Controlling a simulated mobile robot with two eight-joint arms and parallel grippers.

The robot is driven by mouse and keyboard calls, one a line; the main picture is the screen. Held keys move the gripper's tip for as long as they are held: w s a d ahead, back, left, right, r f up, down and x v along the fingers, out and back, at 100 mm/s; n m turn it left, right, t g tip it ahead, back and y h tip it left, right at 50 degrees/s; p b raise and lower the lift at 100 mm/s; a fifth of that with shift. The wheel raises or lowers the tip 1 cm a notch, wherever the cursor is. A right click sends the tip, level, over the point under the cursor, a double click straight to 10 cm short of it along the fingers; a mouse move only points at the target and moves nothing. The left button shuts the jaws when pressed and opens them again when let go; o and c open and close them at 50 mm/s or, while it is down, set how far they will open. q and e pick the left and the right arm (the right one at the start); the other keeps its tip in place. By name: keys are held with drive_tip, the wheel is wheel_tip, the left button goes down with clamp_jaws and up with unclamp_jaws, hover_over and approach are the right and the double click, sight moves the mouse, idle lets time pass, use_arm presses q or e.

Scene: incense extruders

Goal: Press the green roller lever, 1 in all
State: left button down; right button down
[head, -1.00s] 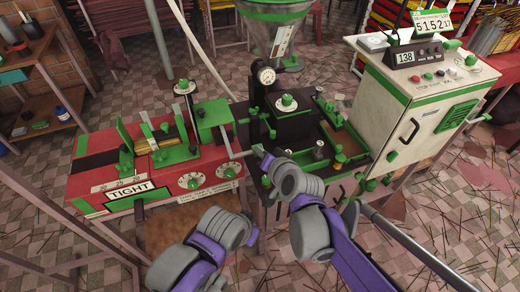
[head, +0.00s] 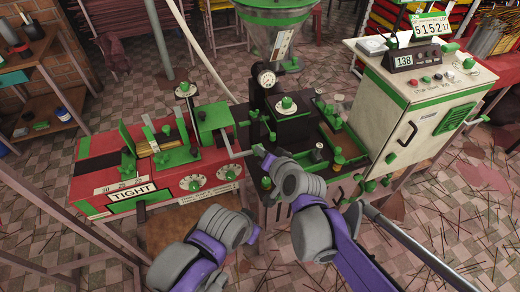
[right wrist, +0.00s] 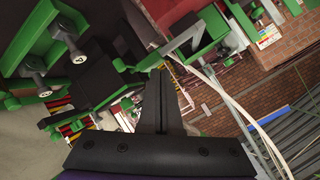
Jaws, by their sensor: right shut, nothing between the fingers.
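A grey crank-like rod (head: 240,154) with a green end (head: 258,150) sticks out beside the red machine's green box (head: 214,118); it looks like the roller lever. My right gripper (head: 265,157) is at this green end in the head view, its fingers small and partly hidden by my wrist. In the right wrist view its dark fingers (right wrist: 158,98) are shut together and empty. A grey rod and green end (right wrist: 152,61) show just beyond the fingertips; I cannot tell whether they touch. My left arm shows at the lower middle, but its fingers are not visible.
The red machine (head: 90,185) with dials and a "TIGHT" label stands left. A dark press with a gauge (head: 267,78) stands in the middle, with green-edged trays (head: 345,140) beside it. A white control cabinet (head: 400,100) stands right.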

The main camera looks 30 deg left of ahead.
drive_tip(key=shift+s+d+r, duration=0.1)
drive_tip(key=shift+r, duration=0.35)
drive_tip(key=r+p, duration=0.2)
drive_tip(key=r, duration=0.1)
drive_tip(key=d+r+p, duration=0.1)
drive_tip(key=p, duration=0.1)
drive_tip(key=shift+s+r, duration=0.35)
drive_tip(key=shift+s, duration=0.05)
idle(0.6)
